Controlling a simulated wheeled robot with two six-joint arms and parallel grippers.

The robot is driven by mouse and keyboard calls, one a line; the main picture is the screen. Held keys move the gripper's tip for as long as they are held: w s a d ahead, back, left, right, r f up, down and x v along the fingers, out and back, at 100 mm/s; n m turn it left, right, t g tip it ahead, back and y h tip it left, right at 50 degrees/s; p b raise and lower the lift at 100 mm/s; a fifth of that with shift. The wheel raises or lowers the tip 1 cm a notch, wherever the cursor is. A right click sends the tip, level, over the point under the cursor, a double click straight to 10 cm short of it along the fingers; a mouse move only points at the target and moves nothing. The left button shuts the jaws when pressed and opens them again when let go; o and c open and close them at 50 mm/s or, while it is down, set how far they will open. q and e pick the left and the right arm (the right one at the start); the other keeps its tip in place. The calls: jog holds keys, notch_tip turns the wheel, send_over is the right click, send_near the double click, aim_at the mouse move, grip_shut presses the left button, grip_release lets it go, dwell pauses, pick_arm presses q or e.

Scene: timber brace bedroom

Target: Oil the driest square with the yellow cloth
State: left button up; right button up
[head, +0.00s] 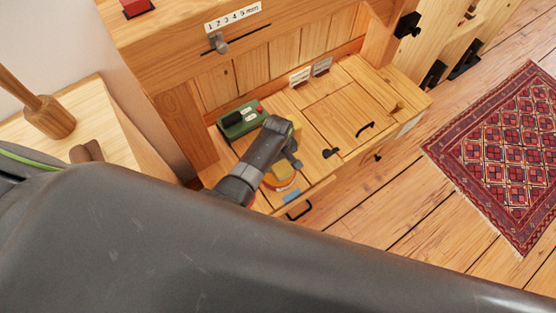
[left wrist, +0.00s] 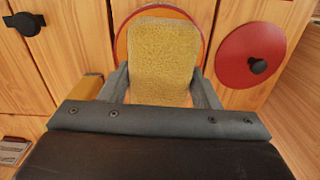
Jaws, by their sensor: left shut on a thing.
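My left gripper (head: 284,158) is over the front left of the wooden bench top, shut on the yellow cloth (left wrist: 165,58). In the left wrist view the cloth is a fuzzy pad between the two fingers (left wrist: 163,88). It covers most of a round, red-rimmed dish (left wrist: 122,42) with an orange inside. I cannot tell whether cloth and dish touch. The cloth shows as a yellow patch in the head view (head: 281,172). A red disc with a black knob (left wrist: 250,56) lies to the right. I cannot tell which square is driest. My right gripper is not in view.
A green box with a red button (head: 240,119) stands left of the gripper. A hatch with a black handle (head: 366,129) is to the right. Small label cards (head: 300,76) stand at the back. A wooden mallet (head: 50,117) is on the left surface. A patterned rug (head: 505,150) lies on the floor.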

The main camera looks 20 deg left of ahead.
pick_arm(q)
jog(key=shift+r+p, duration=1.75)
jog(key=shift+r, duration=0.15)
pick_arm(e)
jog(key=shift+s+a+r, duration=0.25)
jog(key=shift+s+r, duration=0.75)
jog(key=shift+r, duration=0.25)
